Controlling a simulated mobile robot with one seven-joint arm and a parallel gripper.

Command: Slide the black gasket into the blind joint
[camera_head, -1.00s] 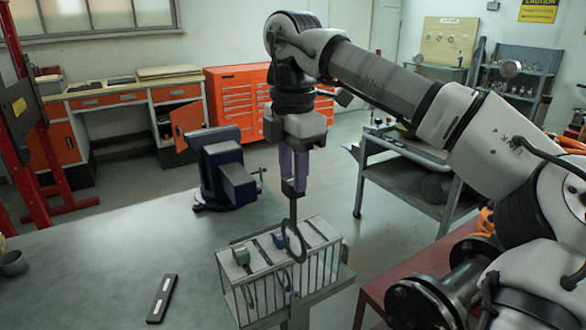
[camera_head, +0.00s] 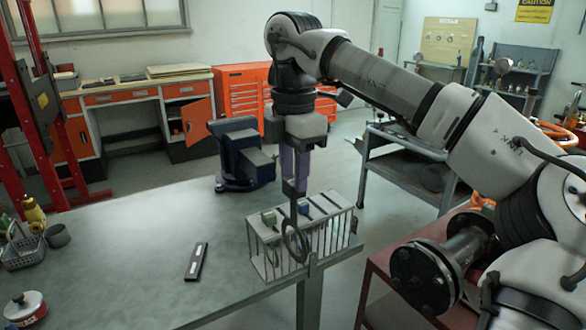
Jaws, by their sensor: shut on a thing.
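My gripper (camera_head: 294,188) points down and is shut on the tab of the black gasket (camera_head: 293,212). The gasket's ring hangs upright below the jaws, in front of the wire-sided rack (camera_head: 340,206) in the view. I cannot tell whether the ring touches the rack. A joint of dark bolted flanges (camera_head: 425,278), which looks like the blind joint, is at the lower right on a pipe. My gripper is well to the left of it. The gap between its flanges is not clear from here.
The rack holds gaskets with a green tab (camera_head: 269,219) and a blue tab (camera_head: 304,207). A blue vise (camera_head: 240,155) stands behind it on the grey table (camera_head: 140,250). A dark bar (camera_head: 196,262) lies on the table. A red table (camera_head: 385,285) is under the joint.

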